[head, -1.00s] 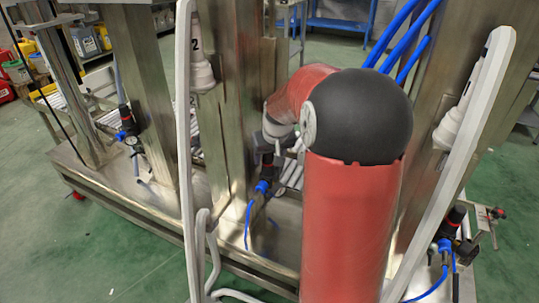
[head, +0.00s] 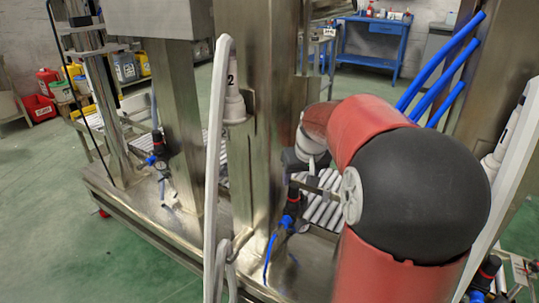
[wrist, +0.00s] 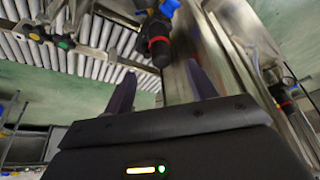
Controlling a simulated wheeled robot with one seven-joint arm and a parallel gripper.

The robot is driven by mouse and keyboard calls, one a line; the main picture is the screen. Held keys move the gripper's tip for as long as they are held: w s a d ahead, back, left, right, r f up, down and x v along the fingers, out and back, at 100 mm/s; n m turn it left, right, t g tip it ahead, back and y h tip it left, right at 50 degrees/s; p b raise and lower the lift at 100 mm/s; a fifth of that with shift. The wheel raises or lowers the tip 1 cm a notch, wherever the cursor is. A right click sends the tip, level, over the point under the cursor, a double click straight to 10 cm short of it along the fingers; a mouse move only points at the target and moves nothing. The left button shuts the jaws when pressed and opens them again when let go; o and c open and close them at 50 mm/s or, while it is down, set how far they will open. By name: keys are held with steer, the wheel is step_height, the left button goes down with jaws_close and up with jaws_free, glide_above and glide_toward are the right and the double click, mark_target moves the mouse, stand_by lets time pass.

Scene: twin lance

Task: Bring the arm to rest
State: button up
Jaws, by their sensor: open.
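My gripper (wrist: 163,88) shows in the wrist view with its two dark fingers apart and nothing between them. Beyond the fingertips is a black and red valve fitting with a blue part (wrist: 157,38), close to a metal post. In the head view my red and black arm fills the right of the picture and bends away toward the metal frame. My gripper itself is mostly hidden there behind the arm, beside the post.
Metal posts (head: 178,120) rise from a steel base (head: 150,205). A white lance labelled 2 (head: 234,95) hangs close left of my arm. A roller conveyor (head: 322,205) lies behind. A blue workbench (head: 372,45) stands far back. Green floor (head: 40,240) is open at left.

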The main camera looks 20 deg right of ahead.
steer(key=s+a+r, duration=0.4)
steer(key=s+a, duration=0.6)
steer(key=s, duration=0.1)
steer(key=s+a+f, duration=0.1)
steer(key=s+a, duration=0.1)
steer(key=s, duration=0.4)
steer(key=s+a+f+n+t, duration=0.1)
steer(key=s+a+f, duration=0.1)
steer(key=s, duration=0.5)
steer(key=shift+a+y, duration=0.3)
steer(key=shift+a, duration=0.2)
steer(key=shift+d+r, duration=0.1)
